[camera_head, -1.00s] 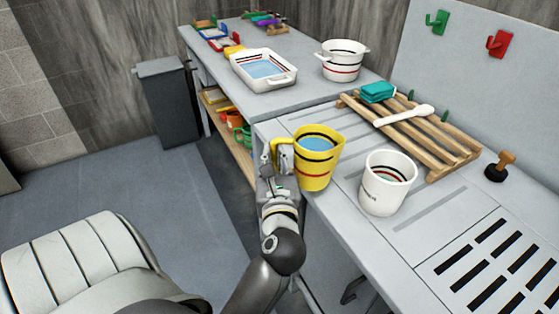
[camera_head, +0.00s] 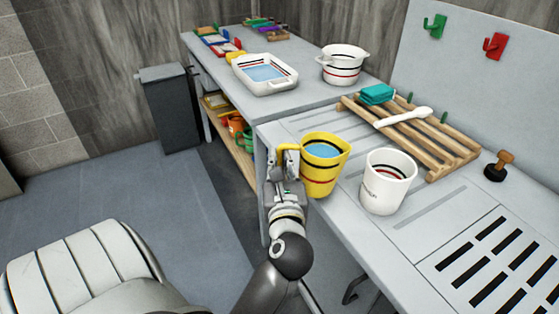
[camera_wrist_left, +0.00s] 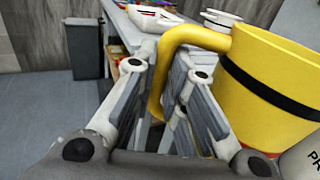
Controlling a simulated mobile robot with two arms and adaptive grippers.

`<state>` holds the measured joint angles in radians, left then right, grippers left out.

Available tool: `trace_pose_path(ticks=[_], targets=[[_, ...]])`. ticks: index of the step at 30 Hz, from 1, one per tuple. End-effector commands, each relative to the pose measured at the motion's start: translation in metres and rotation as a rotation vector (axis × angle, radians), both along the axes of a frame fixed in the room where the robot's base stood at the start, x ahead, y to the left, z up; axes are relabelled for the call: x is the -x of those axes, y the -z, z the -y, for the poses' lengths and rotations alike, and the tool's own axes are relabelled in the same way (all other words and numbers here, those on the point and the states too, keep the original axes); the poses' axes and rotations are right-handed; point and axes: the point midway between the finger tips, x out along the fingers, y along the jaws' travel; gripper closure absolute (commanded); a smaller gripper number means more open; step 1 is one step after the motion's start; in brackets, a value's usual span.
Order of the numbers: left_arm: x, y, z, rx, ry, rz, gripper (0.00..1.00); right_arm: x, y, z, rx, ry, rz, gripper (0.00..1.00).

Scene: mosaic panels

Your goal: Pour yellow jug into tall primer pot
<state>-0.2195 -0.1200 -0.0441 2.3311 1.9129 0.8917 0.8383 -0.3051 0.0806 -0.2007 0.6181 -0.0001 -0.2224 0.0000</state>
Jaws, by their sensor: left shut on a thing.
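The yellow jug (camera_head: 322,172) has black and red bands and holds blue liquid. It is upright or nearly so, at the near edge of the bench, left of the tall primer pot. My left gripper (camera_head: 286,160) is shut on the jug's handle; the wrist view shows the handle (camera_wrist_left: 190,38) between the fingers, with the jug's body (camera_wrist_left: 265,85) to the right. The tall white primer pot (camera_head: 385,190) stands upright on the bench with dark lettering on its side and bands inside. A small gap separates jug and pot. My right gripper is not in view.
A wooden rack (camera_head: 436,150) with a white spatula (camera_head: 403,118) and teal sponge (camera_head: 377,94) lies behind the pot. A stamp (camera_head: 498,166) is at right. A white tray (camera_head: 290,88) with blue liquid and a white two-handled pot (camera_head: 343,65) stand farther back.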

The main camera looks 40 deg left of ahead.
Motion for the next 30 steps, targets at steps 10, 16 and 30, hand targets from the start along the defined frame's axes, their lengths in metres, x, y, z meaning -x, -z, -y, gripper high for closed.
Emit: trace_pose_path(ticks=[10,16,30], targets=[[-0.001,-0.006,0.001,-0.021,0.001,-0.009,1.00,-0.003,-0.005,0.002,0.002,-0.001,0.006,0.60],[-0.001,-0.008,0.002,-0.033,0.000,-0.018,1.00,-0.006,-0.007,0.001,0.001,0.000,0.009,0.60],[-0.002,-0.013,0.003,-0.061,0.001,-0.037,1.00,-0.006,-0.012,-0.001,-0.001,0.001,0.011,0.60]])
